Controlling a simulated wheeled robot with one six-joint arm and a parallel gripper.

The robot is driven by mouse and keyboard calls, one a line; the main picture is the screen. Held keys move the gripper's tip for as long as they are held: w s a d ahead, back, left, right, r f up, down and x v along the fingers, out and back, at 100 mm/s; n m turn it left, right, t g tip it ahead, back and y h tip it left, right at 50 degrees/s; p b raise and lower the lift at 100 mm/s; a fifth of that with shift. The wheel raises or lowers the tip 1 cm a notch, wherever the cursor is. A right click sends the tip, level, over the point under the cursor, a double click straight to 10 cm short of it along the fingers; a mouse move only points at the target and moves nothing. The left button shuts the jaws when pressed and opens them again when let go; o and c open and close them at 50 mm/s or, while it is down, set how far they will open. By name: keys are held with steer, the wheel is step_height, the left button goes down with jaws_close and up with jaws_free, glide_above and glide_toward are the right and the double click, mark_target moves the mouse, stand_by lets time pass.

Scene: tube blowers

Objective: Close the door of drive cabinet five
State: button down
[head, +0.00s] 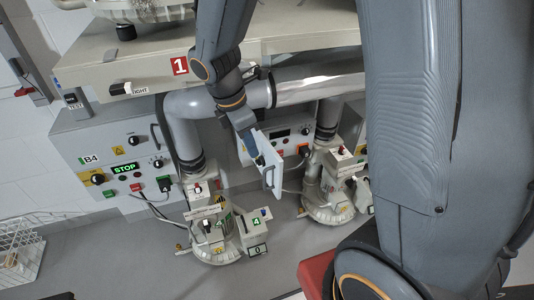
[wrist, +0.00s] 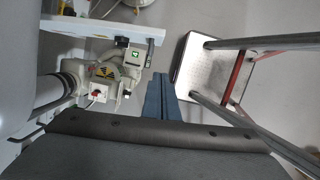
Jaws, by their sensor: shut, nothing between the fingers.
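A small pale cabinet door (head: 272,158) stands swung out, edge towards me, in the middle of the head view. In the wrist view, the blue-grey fingers (wrist: 158,92) are together, and a pale panel with a dark handle, probably the door (wrist: 95,24), is at the upper left.
Cabinet B4 (head: 110,150), at left, is shut and its display reads STOP. White blower units (head: 213,235) stand on the floor below, close to the door. A grey pipe (head: 190,104) runs above. A stool with red legs (wrist: 215,65) shows at right in the wrist view.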

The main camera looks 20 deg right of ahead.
mark_target(272, 164)
steer(key=shift+w+d+f+p, duration=0.1)
steer(key=shift+d+f+p, duration=0.2)
steer(key=shift+d+f, duration=1)
steer(key=shift+w+d+f+p, duration=0.25)
steer(key=shift+d+f, duration=0.55)
steer(key=shift+f, duration=1)
steer(key=shift+d+f+p, duration=0.35)
steer(key=shift+d+f, duration=0.7)
steer(key=shift+f, duration=0.5)
